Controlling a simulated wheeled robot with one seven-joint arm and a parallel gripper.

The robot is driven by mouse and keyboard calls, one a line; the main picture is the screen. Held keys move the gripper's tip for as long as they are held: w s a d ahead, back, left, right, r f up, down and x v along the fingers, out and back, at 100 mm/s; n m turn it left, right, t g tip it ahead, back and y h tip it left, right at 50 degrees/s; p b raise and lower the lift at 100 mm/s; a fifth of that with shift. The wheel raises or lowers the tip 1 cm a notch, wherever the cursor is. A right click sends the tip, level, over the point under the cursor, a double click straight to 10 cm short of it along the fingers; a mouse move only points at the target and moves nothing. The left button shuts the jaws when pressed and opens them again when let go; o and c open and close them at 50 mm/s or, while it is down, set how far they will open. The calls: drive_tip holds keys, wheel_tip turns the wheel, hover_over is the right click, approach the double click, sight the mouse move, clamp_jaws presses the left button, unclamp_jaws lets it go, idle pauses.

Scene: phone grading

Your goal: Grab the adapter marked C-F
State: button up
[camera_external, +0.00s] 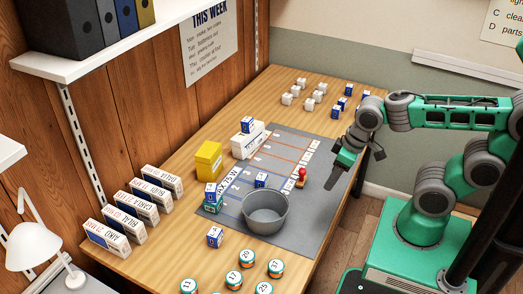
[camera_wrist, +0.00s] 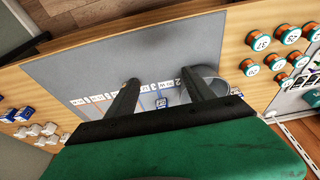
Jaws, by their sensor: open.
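No marking C-F is legible in either view, so I cannot tell which piece is the adapter. Small white blocks (camera_external: 304,94) and blue-and-white blocks (camera_external: 342,103) stand at the far end of the table, their markings too small to read. The white blocks (camera_wrist: 40,129) and blue-and-white blocks (camera_wrist: 16,114) also show at the lower left of the wrist view. My gripper (camera_external: 354,170) is open and empty, above the right edge of the grey mat (camera_external: 318,220), apart from the blocks. Its two dark fingers (camera_wrist: 160,78) show over the mat in the wrist view.
A grey bowl (camera_external: 265,213) and a red-topped piece (camera_external: 301,177) stand on the mat. A yellow box (camera_external: 208,161), more blue-and-white blocks (camera_external: 214,237), name-marked boxes (camera_external: 114,238) and numbered round jars (camera_external: 247,258) surround it. The mat's right part is clear.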

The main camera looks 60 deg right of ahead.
drive_tip(key=shift+o, duration=0.5)
drive_tip(key=n+t+y+b, duration=0.1)
drive_tip(key=n+t+b, duration=0.2)
drive_tip(key=t+b, duration=0.7)
approach(265, 177)
drive_tip(key=g+b, duration=0.1)
drive_tip(key=a+b, duration=0.1)
drive_tip(key=w+a+g+b, duration=0.1)
drive_tip(key=shift+f+g, duration=0.25)
drive_tip(key=shift+g, duration=0.05)
drive_tip(key=w+f+t+b, duration=0.1)
drive_tip(key=w+d+m+t+b, duration=0.1)
drive_tip(key=b, duration=0.1)
drive_tip(key=shift+w+d+f, duration=0.2)
drive_tip(key=shift+w+f, duration=0.15)
drive_tip(key=shift+w, duration=0.05)
drive_tip(key=shift+w+d+f+m+t, duration=0.2)
drive_tip(key=shift+w+m+t, duration=0.1)
drive_tip(key=shift+m+t, duration=0.1)
drive_tip(key=shift+w+y, duration=0.3)
drive_tip(key=x, duration=0.7)
drive_tip(key=shift+a, duration=0.15)
drive_tip(key=shift+r, duration=0.1)
clamp_jaws()
